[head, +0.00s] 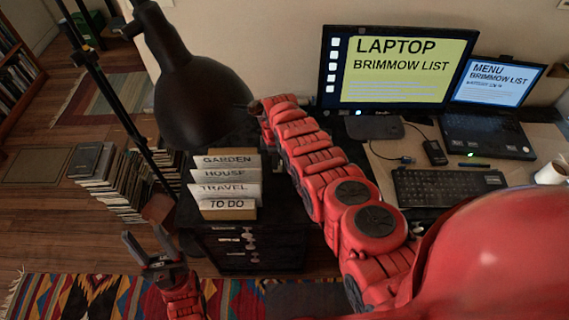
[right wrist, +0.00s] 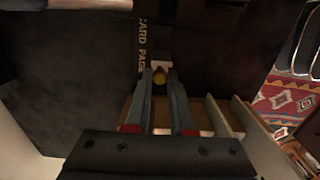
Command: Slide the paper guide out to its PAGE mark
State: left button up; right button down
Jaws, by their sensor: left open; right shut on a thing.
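In the right wrist view my right gripper (right wrist: 160,84) is shut on a small piece with a yellowish round face, which appears to be the paper guide (right wrist: 159,77). A pale bit shows just beyond the fingertips. A dark strip with the words CARD and PAGE (right wrist: 141,46) runs up beside it, with PAGE nearer the fingers. I cannot tell exactly how the guide lines up with the PAGE mark. In the head view my right arm reaches behind the black lamp, and the guide is hidden. My left gripper (head: 148,247) is open and empty above the floor at lower left.
The black lamp (head: 195,90) hangs left of my right arm. A file holder (head: 228,213) with labelled cards stands on a dark drawer unit (head: 255,250). A monitor (head: 395,70), laptop (head: 485,110) and keyboard (head: 445,186) fill the desk's right. Book stacks (head: 120,180) stand at left.

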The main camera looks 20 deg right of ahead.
jog(key=shift+a+r, duration=0.1)
jog(key=shift+a, duration=0.1)
jog(key=c, duration=1)
grip_release()
jog(key=shift+o, duration=1.2)
jog(key=shift+w+a, duration=0.1)
